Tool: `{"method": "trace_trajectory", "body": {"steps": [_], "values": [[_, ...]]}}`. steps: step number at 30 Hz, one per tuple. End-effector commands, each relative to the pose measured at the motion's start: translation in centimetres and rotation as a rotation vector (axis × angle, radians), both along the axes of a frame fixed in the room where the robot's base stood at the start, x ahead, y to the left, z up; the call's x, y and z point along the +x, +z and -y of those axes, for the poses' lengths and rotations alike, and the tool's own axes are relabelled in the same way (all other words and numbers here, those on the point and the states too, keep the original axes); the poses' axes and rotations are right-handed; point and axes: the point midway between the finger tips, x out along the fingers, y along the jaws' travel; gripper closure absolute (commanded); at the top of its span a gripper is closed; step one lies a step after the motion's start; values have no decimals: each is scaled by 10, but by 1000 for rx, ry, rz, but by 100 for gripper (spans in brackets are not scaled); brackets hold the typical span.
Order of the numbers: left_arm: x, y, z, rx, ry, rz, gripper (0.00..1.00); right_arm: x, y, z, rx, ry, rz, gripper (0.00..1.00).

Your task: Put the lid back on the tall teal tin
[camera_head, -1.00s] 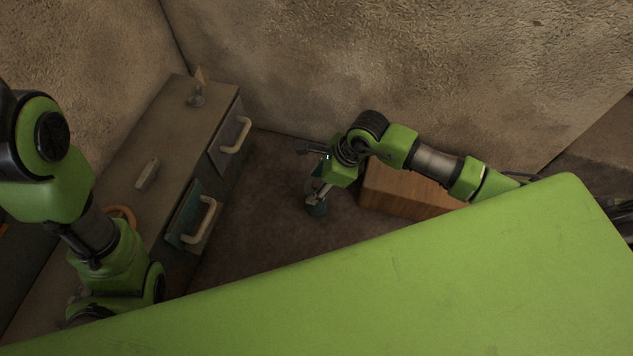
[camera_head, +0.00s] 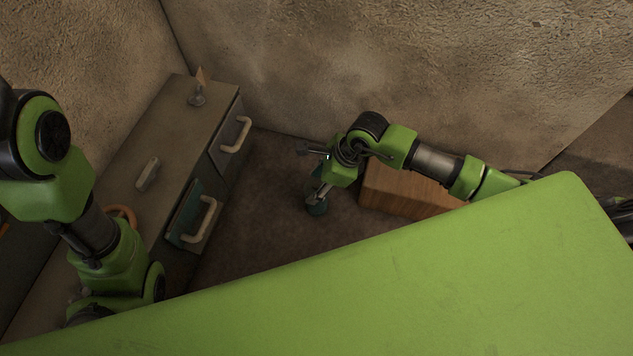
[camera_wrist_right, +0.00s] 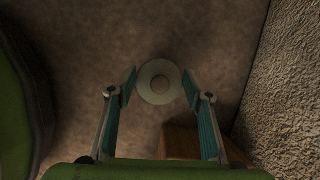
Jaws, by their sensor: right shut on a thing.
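A small round teal tin (camera_head: 318,209) shows under my right gripper in the head view, low near the brown floor. My right gripper (camera_head: 318,193) points down at it. In the wrist view a pale round lid (camera_wrist_right: 160,83) with a small knob in its middle sits between the two fingertips of that gripper, which are shut on it. The lid hides what is below it, so I cannot tell whether it touches the tin.
A grey cabinet (camera_head: 165,125) with two drawer handles (camera_head: 236,136) stands left of the tin. A wooden block (camera_head: 405,190) stands close on the right, also at the bottom of the wrist view (camera_wrist_right: 182,142). A rough wall rises behind. Bare floor (camera_head: 270,220) lies between cabinet and tin.

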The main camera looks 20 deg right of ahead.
Motion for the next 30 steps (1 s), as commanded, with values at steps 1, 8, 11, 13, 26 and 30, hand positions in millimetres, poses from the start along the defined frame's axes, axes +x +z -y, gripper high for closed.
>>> {"method": "trace_trajectory", "body": {"steps": [1, 8, 11, 13, 26, 30], "values": [[0, 0, 0, 0, 0, -1, 72, 0, 0, 0, 0, 0, 0, 64], [3, -2, 0, 0, 0, -11, 72, 0, 0, 0, 0, 0, 0, 64], [4, -3, 0, 0, 0, -14, 72, 0, 0, 0, 0, 0, 0, 64], [4, -3, 0, 0, 0, -14, 72, 0, 0, 0, 0, 0, 0, 41], [3, -2, 0, 0, 0, -11, 72, 0, 0, 0, 0, 0, 0, 18], [2, -1, 0, 1, 0, -6, 72, 0, 0, 0, 0, 0, 0, 18]]}}
